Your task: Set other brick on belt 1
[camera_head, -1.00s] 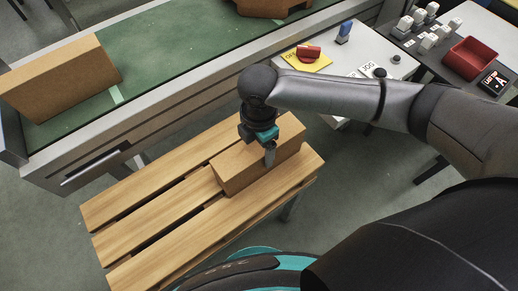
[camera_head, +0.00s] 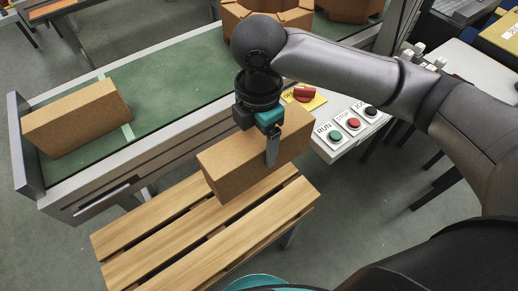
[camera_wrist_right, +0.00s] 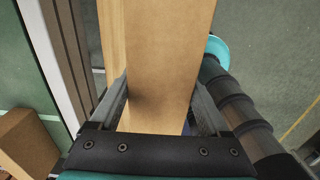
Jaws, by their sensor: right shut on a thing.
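My right gripper (camera_head: 270,148) is shut on a tan brick (camera_head: 232,166) and holds it above the slatted wooden pallet. In the right wrist view the brick (camera_wrist_right: 160,60) sits between both fingers (camera_wrist_right: 160,102). The green belt (camera_head: 165,75) runs behind the pallet, and another tan brick (camera_head: 78,115) lies on its left end. A corner of that brick also shows in the right wrist view (camera_wrist_right: 28,140). My left gripper is not in view.
The wooden pallet (camera_head: 190,245) is bare below the held brick. A grey rail (camera_head: 150,150) edges the belt. A control panel with buttons (camera_head: 345,130) and a red switch (camera_head: 304,92) stands right of the brick. More brown blocks (camera_head: 268,15) are at the back.

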